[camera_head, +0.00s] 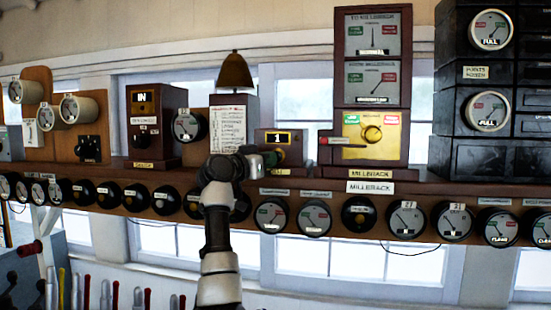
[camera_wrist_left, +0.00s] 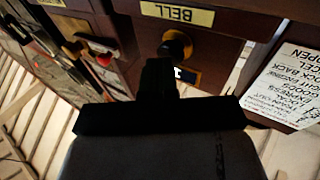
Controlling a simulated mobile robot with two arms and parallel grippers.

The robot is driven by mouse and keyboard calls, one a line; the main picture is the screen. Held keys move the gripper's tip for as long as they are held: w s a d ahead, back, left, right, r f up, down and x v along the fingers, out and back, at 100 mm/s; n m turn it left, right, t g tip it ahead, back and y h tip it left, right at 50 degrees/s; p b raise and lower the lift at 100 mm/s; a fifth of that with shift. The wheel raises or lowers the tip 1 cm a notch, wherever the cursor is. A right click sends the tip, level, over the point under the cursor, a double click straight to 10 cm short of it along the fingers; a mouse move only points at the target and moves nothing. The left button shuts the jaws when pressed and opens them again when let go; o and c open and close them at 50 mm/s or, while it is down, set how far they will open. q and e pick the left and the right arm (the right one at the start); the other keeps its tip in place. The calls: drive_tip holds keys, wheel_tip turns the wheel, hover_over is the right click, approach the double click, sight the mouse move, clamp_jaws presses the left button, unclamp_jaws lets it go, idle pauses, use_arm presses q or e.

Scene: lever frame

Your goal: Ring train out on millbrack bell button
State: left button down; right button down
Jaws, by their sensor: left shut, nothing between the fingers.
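The bell box (camera_head: 293,138) is a small brown wooden case with a "1" window, on the shelf left of the tall Millbrack instrument. In the left wrist view its black button with a brassy ring (camera_wrist_left: 175,45) shows beside the "BELL" label (camera_wrist_left: 178,13). My left gripper (camera_head: 262,159) is in front of the box's lower left front and hides part of it. In the left wrist view the fingers (camera_wrist_left: 158,66) are shut and empty, with their tips by the button. I cannot tell whether they touch it. My right gripper is not in view.
The tall Millbrack instrument (camera_head: 373,100) with a yellow panel and red handle stands just right. A lettered card (camera_head: 228,128) and a brass bell (camera_head: 235,72) are just left. Round dials and black knobs line the shelf front below. Several levers stand at lower left.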

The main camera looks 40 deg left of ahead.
use_arm(q)
drive_tip(key=shift+s+d+b, duration=0.1)
drive_tip(key=shift+b, duration=0.35)
idle(0.5)
drive_tip(key=shift+w+r+p, duration=0.1)
drive_tip(key=shift+w+p, duration=0.1)
drive_tip(key=shift+p, duration=0.1)
drive_tip(key=shift+s+b, duration=0.25)
drive_tip(key=shift+b, duration=0.1)
idle(0.6)
drive_tip(key=shift+w, duration=0.15)
idle(2.7)
